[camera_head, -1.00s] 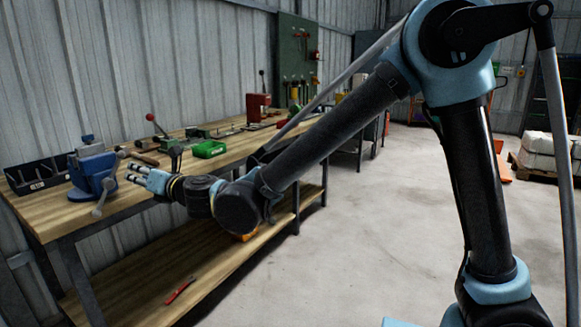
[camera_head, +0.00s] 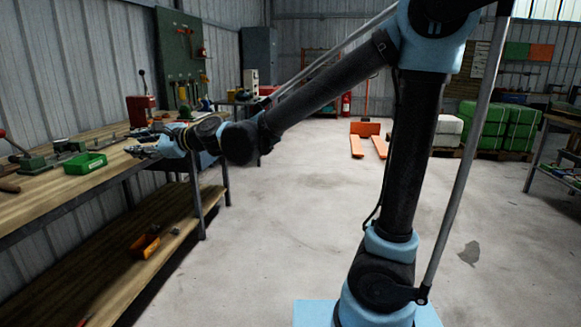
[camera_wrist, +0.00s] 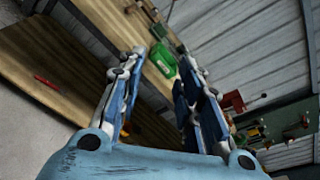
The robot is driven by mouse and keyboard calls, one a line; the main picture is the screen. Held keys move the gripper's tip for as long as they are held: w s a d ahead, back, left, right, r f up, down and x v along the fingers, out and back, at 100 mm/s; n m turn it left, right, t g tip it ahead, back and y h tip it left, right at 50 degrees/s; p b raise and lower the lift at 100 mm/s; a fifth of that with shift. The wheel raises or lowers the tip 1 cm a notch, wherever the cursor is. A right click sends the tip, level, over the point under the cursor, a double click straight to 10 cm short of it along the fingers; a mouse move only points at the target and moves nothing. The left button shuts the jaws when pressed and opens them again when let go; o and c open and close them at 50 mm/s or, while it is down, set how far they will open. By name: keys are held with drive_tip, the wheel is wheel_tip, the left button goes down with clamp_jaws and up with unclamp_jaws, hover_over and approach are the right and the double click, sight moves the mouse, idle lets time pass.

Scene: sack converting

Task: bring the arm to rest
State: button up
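My arm stretches out to the left in the head view, bent at the elbow. My gripper (camera_head: 138,143) is at the front edge of the wooden workbench (camera_head: 40,208), near its far end. In the wrist view my gripper (camera_wrist: 163,65) has its two fingers spread apart with nothing held between them.
A red press (camera_head: 140,110) stands on the bench behind my gripper. An orange bin (camera_head: 145,245) lies on the lower shelf. An orange pallet truck (camera_head: 365,129) and green stacks (camera_head: 483,124) are at the back. The grey floor (camera_head: 300,220) between is open.

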drive_tip(key=w+d+f+n+t+h, duration=0.1)
drive_tip(key=w+d+f+n+h, duration=0.2)
drive_tip(key=d, duration=0.8)
drive_tip(key=w+d+f+n+h, duration=0.25)
drive_tip(key=d+f, duration=0.25)
drive_tip(key=d, duration=0.6)
drive_tip(key=w+d+f+n+t+h, duration=0.1)
drive_tip(key=w+d+f+n+h, duration=0.2)
drive_tip(key=d, duration=0.8)
drive_tip(key=s+d+f+n+g+h, duration=0.1)
drive_tip(key=s+d+f, duration=0.3)
drive_tip(key=d, duration=0.6)
drive_tip(key=s+d+f+n+g+h, duration=0.1)
drive_tip(key=s+d+f+h, duration=0.3)
drive_tip(key=d, duration=0.6)
drive_tip(key=s+d+f+n+g+h, duration=0.1)
drive_tip(key=s+d+f+n+h, duration=0.1)
drive_tip(key=s+d+f, duration=0.4)
drive_tip(key=d+f, duration=0.1)
drive_tip(key=d, duration=0.3)
drive_tip(key=shift+d+f, duration=0.25)
drive_tip(key=shift+a+h, duration=0.1)
drive_tip(key=shift+h, duration=0.15)
